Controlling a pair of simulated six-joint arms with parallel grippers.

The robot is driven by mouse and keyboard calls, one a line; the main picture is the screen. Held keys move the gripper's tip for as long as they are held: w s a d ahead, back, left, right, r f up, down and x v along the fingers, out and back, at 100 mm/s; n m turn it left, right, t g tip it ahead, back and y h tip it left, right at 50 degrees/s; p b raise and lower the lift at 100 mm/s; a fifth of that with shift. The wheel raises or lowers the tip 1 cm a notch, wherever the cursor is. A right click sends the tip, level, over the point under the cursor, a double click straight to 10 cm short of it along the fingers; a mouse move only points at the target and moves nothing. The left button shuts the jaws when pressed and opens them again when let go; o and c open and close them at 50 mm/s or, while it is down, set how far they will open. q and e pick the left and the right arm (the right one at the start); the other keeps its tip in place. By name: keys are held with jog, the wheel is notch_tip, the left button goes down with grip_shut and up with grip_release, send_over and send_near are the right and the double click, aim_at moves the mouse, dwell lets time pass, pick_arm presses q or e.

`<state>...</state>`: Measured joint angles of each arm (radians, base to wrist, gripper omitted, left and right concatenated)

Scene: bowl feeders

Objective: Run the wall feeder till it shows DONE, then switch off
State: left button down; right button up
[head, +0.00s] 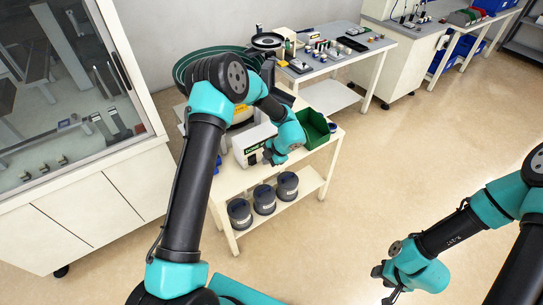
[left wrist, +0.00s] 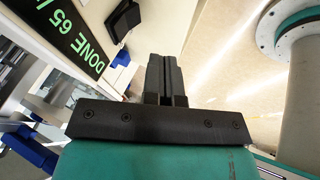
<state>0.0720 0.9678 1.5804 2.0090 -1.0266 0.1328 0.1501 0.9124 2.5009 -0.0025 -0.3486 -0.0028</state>
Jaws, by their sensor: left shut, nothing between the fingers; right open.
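The wall feeder's green bowl (head: 190,62) stands on a white cart, partly hidden behind my left arm. Its white control box (head: 247,148) sits at the cart's front. The box's display (head: 254,149) is lit green. In the left wrist view the display (left wrist: 75,32) reads "DONE 65/", with the rest cut off by the frame edge. A dark switch-like part (left wrist: 122,20) sits on the pale panel beside it; its position cannot be told. My left gripper (head: 269,157) is shut and empty, close to the box front; its fingers (left wrist: 164,75) show closed. My right gripper (head: 385,283) is open over the floor.
A green bin (head: 314,130) stands on the cart right of the box. Several dark canisters (head: 264,199) stand on the lower shelf. A glass-fronted cabinet (head: 70,90) is close on the left. A table with small parts (head: 340,50) is behind. The floor at right is clear.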

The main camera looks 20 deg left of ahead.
aim_at(253, 161)
pick_arm(q)
jog(key=x, duration=0.4)
jog(key=shift+w+a+f, duration=0.1)
jog(key=shift+a+f, duration=0.1)
jog(key=shift+w+a+f, duration=0.15)
jog(key=shift+w+a, duration=0.15)
jog(key=shift+a, duration=0.15)
jog(key=shift+w+a+f, duration=0.2)
jog(key=shift+w+a, duration=0.1)
jog(key=shift+a, duration=0.15)
jog(key=shift+w+a+f, duration=0.2)
jog(key=shift+w+a, duration=0.15)
jog(key=shift+a, duration=0.1)
